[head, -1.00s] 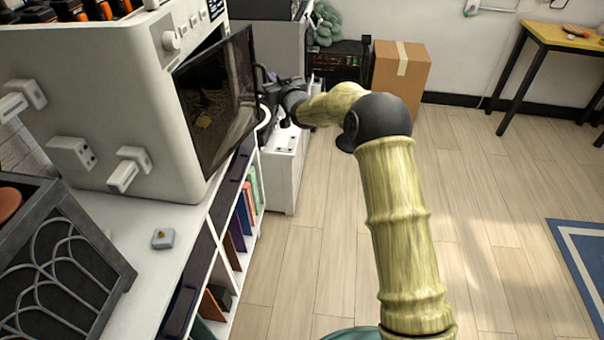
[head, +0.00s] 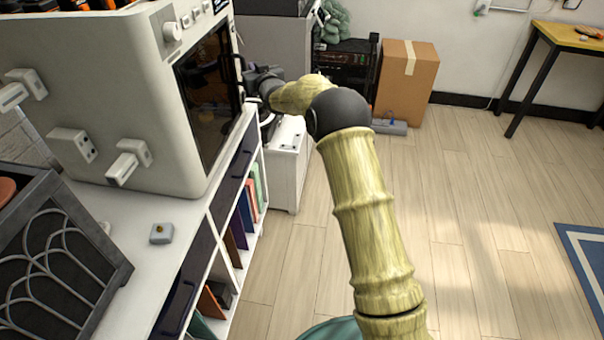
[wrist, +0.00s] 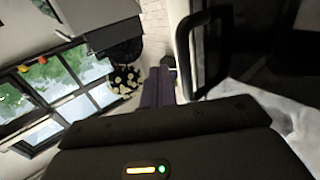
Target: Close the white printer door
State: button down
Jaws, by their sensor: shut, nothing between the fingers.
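The white printer (head: 150,100) stands on the white shelf unit at the left of the head view. Its dark glass door (head: 205,95) lies flush or nearly flush with the front; I cannot tell if a small gap is left. The door's black handle (head: 239,70) is on its far edge, and it shows large in the wrist view (wrist: 207,45). My gripper (head: 248,80) is shut and empty, close beside the handle edge of the door. In the wrist view my fingers (wrist: 160,78) point forward just left of the handle. Whether they touch the door is hidden.
The shelf unit (head: 205,225) with several books runs below the printer. A small grey-blue block (head: 161,233) and a dark arched crate (head: 55,260) are on its top. A cardboard box (head: 407,85) stands on the floor behind.

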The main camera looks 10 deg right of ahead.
dwell(0.7)
jog(key=s+d, duration=0.1)
jog(key=d, duration=1.2)
jog(key=shift+d, duration=0.4)
jog(key=shift+s+r, duration=0.1)
jog(key=s+d+f+m+g+h, duration=0.15)
jog(key=s+f+g, duration=0.3)
jog(key=s, duration=1.25)
jog(key=s+d+f+m+g+h, duration=0.15)
jog(key=s+f+g, duration=0.3)
jog(key=s, duration=1.25)
jog(key=s+d+f+m+g+h, duration=0.1)
jog(key=s+d+f+g+h, duration=0.3)
jog(key=s, duration=1.2)
notch_tip(320, 180, up, 19)
jog(key=a+g+y+p, duration=0.1)
jog(key=p, duration=1.7)
jog(key=shift+w+r+p, duration=0.15)
jog(key=shift+p, duration=0.2)
